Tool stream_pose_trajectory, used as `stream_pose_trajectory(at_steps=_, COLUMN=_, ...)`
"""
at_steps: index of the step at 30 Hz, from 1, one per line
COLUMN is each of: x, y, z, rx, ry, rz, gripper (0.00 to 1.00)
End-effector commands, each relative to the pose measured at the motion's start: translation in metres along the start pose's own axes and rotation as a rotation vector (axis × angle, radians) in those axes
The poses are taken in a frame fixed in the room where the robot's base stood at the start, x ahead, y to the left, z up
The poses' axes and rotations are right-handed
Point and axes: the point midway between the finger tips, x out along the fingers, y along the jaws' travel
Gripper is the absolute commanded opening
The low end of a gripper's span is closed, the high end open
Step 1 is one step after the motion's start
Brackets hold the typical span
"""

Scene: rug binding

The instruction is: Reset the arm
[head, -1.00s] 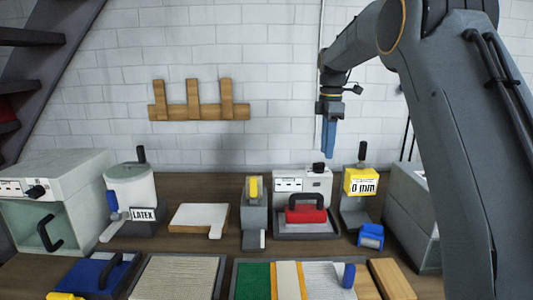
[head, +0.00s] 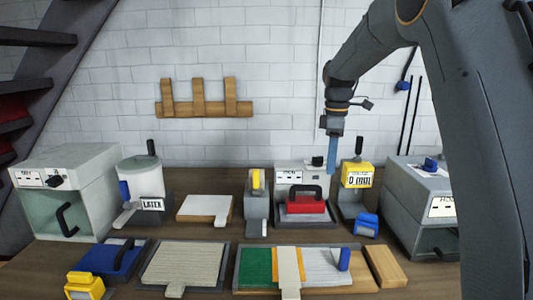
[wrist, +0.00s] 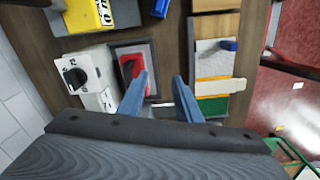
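My gripper (head: 331,170) hangs in the air in front of the white brick wall, fingers pointing down, above the back of the bench. In the wrist view its two blue fingers (wrist: 163,76) stand apart with nothing between them, so it is open and empty. Below, a red block with a black handle (head: 306,205) sits on a dark-framed plate; it also shows in the wrist view beside one finger (wrist: 137,72). My arm comes down from the upper right of the head view.
Grey boxes stand left (head: 85,180) and right (head: 420,205). A wooden rack (head: 203,108) hangs behind.

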Motion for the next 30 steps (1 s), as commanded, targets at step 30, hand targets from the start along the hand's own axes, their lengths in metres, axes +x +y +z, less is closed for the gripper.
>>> stream_pose_trajectory(at_steps=30, x=0.15, y=-0.311, z=0.084, rx=1.298, ry=0.086, rz=0.064, gripper=0.31)
